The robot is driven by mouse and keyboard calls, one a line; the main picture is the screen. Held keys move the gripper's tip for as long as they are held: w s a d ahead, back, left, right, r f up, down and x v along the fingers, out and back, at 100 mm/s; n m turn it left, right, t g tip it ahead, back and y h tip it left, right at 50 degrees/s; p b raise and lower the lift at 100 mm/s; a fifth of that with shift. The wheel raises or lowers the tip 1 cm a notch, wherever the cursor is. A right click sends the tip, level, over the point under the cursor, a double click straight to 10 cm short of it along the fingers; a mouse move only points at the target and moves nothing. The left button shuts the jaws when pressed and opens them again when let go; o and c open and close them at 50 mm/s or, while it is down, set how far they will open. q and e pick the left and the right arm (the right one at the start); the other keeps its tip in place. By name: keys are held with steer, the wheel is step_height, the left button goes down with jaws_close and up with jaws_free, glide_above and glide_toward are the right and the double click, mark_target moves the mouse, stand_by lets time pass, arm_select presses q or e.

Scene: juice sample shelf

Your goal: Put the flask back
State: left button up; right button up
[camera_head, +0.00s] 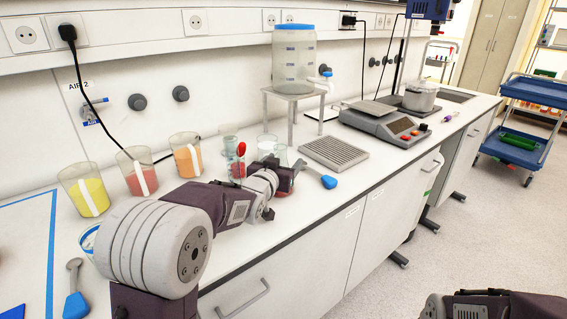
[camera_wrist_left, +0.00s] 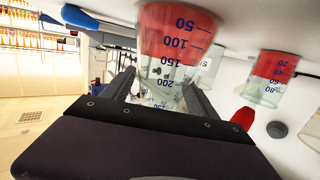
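A clear flask with red liquid and blue volume marks (camera_wrist_left: 172,45) fills the upper middle of the left wrist view, which looks tipped over. My left gripper (camera_wrist_left: 160,88) has its two dark fingers on either side of the flask. Whether both fingers touch it is not clear. In the head view the left gripper (camera_head: 268,208) is low over the bench front, and the flask's red part (camera_head: 284,182) shows just behind it, partly hidden. My right gripper is not in view; only a piece of the right arm shows at the bottom right.
A smaller beaker with red liquid (camera_wrist_left: 268,78) stands close by. Beakers of yellow (camera_head: 88,190), red (camera_head: 138,172) and orange (camera_head: 186,155) stand along the wall. A blue-ended tool (camera_head: 328,181) lies right of the gripper, before a grey rack (camera_head: 334,153). A scale (camera_head: 385,122) stands farther back.

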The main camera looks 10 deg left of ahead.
arm_select(q)
steer(key=shift+r, duration=0.1)
steer(key=shift+r, duration=0.2)
steer(key=s, duration=0.4)
steer(key=s+r, duration=0.1)
steer(key=s, duration=0.3)
steer(key=s+a+p, duration=0.1)
steer(key=s, duration=0.3)
steer(key=shift+r, duration=0.3)
steer(key=shift+w, duration=0.1)
